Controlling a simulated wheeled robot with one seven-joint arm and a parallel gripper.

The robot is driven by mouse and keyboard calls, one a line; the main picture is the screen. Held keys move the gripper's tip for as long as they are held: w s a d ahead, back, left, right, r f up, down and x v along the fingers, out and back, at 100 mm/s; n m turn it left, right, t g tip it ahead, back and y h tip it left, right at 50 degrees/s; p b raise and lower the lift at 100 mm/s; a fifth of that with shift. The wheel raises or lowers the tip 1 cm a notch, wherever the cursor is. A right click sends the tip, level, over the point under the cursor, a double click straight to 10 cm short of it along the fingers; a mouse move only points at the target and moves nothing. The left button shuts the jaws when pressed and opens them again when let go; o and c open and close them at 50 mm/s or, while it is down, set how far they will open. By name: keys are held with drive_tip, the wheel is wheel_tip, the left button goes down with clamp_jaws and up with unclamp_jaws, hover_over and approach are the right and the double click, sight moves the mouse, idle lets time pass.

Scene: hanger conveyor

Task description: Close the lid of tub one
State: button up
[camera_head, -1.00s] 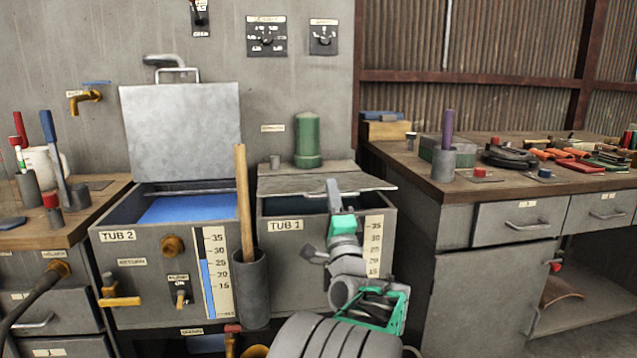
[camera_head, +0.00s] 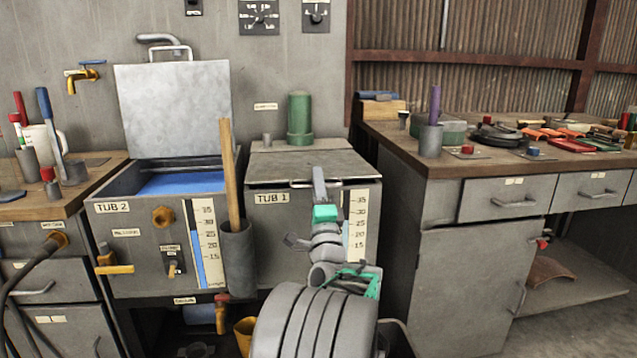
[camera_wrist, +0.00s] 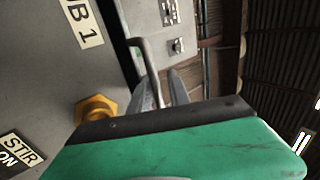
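Tub 1 (camera_head: 266,232) is a grey metal box in the middle, with a scale strip on its front. Its flat grey lid (camera_head: 300,166) lies nearly level, with a thin dark gap under its front edge. The lid's metal handle (camera_head: 302,184) is at the front edge; it also shows in the wrist view (camera_wrist: 147,58). My gripper (camera_head: 319,180) is at the front of the lid. In the wrist view, its fingers (camera_wrist: 164,90) are close together with the handle bar running between them. Their exact contact is partly hidden by the green gripper body.
Tub 2 (camera_head: 128,258) stands left with its lid (camera_head: 174,108) raised. A wooden stick (camera_head: 229,175) stands in a grey holder (camera_head: 236,260) between the tubs. A green cylinder (camera_head: 300,118) stands behind tub 1's lid. A workbench (camera_head: 440,170) is at right.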

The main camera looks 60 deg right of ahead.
drive_tip(key=shift+o, duration=0.7)
drive_tip(key=shift+f, duration=0.1)
drive_tip(key=shift+s+a+f, duration=0.1)
drive_tip(key=shift+f, duration=0.15)
drive_tip(key=b+v, duration=0.2)
drive_tip(key=v, duration=0.5)
drive_tip(key=shift+a, duration=0.2)
